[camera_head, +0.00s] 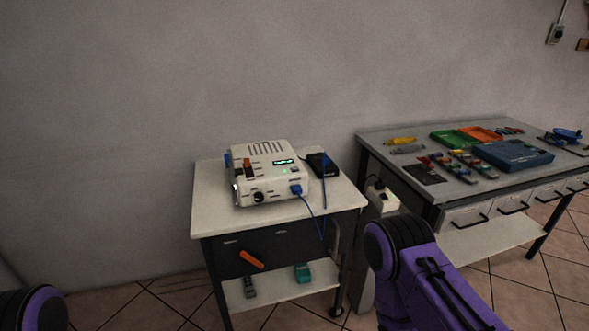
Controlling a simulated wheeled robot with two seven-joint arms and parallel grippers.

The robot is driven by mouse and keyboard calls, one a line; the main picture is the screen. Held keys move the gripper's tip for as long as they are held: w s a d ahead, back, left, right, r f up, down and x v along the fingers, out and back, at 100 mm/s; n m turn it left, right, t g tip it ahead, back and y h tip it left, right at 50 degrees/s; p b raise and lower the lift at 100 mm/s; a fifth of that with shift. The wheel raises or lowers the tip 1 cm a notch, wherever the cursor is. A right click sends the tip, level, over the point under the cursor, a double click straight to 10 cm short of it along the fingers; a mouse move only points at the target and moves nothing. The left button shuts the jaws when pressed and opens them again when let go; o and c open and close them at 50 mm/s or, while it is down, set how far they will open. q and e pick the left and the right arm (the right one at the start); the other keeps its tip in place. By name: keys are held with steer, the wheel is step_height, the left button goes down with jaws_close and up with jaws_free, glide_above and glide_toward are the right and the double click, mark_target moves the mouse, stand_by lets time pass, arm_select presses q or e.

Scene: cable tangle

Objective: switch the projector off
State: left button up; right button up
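The white projector (272,170) sits on the small white-topped cart. Its small display (283,162) glows green and a small green light shows below it. An orange part, possibly a switch, stands on its top left. A dark round lens-like part is on its front, with a blue cable plug (296,189) at the front right. Only purple arm parts of mine show, at the bottom left and bottom right. Neither gripper is in view, and both visible arm parts are apart from the projector.
The blue cable (313,214) hangs over the cart's front edge. A black box (322,164) lies beside the projector. The cart (213,217) has a lower shelf with small items. A grey workbench (377,144) with trays and tools stands right. The cart top's left front is bare.

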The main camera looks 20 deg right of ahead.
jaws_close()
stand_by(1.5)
